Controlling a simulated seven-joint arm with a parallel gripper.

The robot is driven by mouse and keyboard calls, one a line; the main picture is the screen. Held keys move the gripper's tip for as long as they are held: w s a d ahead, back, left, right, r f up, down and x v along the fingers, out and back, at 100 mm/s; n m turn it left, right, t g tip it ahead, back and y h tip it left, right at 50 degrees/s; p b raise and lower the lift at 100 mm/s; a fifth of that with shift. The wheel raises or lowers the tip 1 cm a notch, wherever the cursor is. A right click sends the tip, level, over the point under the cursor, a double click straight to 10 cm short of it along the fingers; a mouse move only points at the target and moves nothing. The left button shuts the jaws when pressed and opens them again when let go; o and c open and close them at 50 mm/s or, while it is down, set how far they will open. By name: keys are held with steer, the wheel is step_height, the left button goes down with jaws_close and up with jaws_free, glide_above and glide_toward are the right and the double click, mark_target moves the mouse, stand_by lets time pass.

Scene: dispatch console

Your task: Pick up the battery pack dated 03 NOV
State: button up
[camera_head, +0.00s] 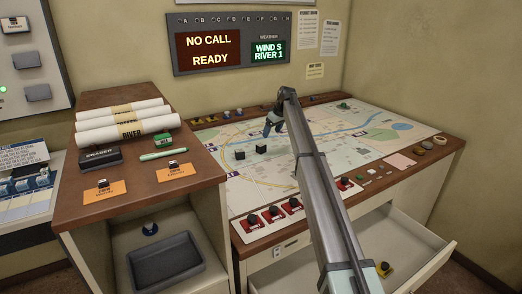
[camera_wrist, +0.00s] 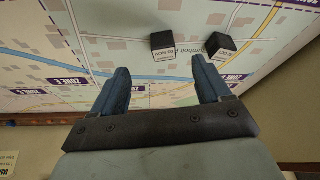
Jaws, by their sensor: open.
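Two small black battery packs lie on the map table; in the head view one is at the left (camera_head: 239,154) and one at the right (camera_head: 261,149). In the wrist view, one black pack (camera_wrist: 163,42) with a white label sits ahead of the gap between the fingers. Its label is upside down and seems to read 03 NOV, but the digits are small. The other pack (camera_wrist: 221,43) is to its right, beyond the right finger, its label unreadable. My gripper (camera_head: 272,128) is open and empty above the map; its two blue fingers show in the wrist view (camera_wrist: 160,66).
The map (camera_head: 380,142) is mostly clear around the packs. Red-based items (camera_head: 272,213) line its front edge. At left, a wooden cabinet top (camera_head: 205,172) holds rolled maps (camera_head: 125,127), an eraser (camera_head: 101,156) and orange cards. An open drawer (camera_head: 420,243) juts out at front right.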

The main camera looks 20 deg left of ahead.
glide_above(264, 149)
steer(key=s+d, duration=0.1)
steer(key=d, duration=0.1)
steer(key=f, duration=0.6)
steer(key=shift+s+d+f, duration=0.1)
steer(key=shift+d+f, duration=0.1)
steer(key=shift+f, duration=0.1)
steer(key=shift+x, duration=2.65)
steer(key=shift+s+a, duration=0.1)
steer(key=shift+a, duration=0.05)
steer(key=shift+c, duration=0.4)
steer(key=shift+r, duration=0.1)
steer(key=c, duration=1.1)
